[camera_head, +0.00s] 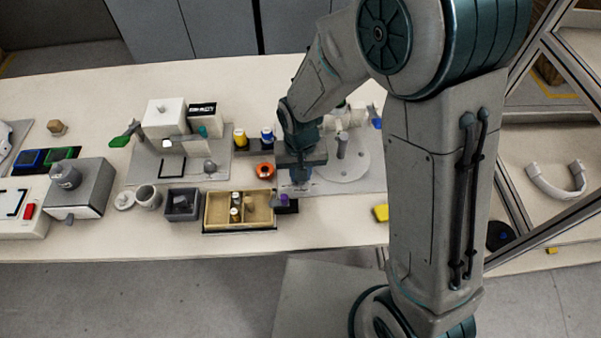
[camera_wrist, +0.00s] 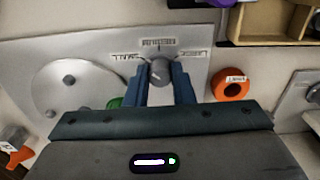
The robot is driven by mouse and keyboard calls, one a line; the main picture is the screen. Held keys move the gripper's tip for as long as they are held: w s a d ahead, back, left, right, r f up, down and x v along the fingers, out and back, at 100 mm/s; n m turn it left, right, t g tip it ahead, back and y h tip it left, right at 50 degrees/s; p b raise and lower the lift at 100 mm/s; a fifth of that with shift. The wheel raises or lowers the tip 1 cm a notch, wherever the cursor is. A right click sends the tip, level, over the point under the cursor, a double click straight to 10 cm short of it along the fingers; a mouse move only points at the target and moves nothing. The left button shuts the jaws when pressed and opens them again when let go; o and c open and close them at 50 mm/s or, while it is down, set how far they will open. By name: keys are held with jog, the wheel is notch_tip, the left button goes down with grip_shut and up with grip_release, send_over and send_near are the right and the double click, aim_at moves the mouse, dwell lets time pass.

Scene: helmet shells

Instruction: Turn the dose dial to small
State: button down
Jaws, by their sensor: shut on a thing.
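The dose dial (camera_wrist: 160,74) is a small grey knob on a light grey panel (camera_wrist: 110,50) in the wrist view. Three small printed labels sit around it, at its left, top and right. Their lettering is too small to read surely, and I cannot tell which one the dial points to. My gripper (camera_wrist: 161,78) is shut on the dial, with one blue finger on each side of it. In the head view my gripper (camera_head: 300,178) is low over the panel, and the dial is hidden behind it.
A round grey plate (camera_head: 345,172) with a post stands right of my gripper. An orange ring (camera_head: 264,170) lies close on the left, and a wooden divided tray (camera_head: 262,222) is in front-left.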

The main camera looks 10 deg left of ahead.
jog(key=shift+n, duration=1.2)
jog(key=shift+b, duration=0.3)
jog(key=c, duration=1.2)
grip_release()
jog(key=shift+c, duration=0.2)
jog(key=shift+r, duration=0.15)
notch_tip(320, 180, up, 14)
jog(key=shift+f, duration=0.2)
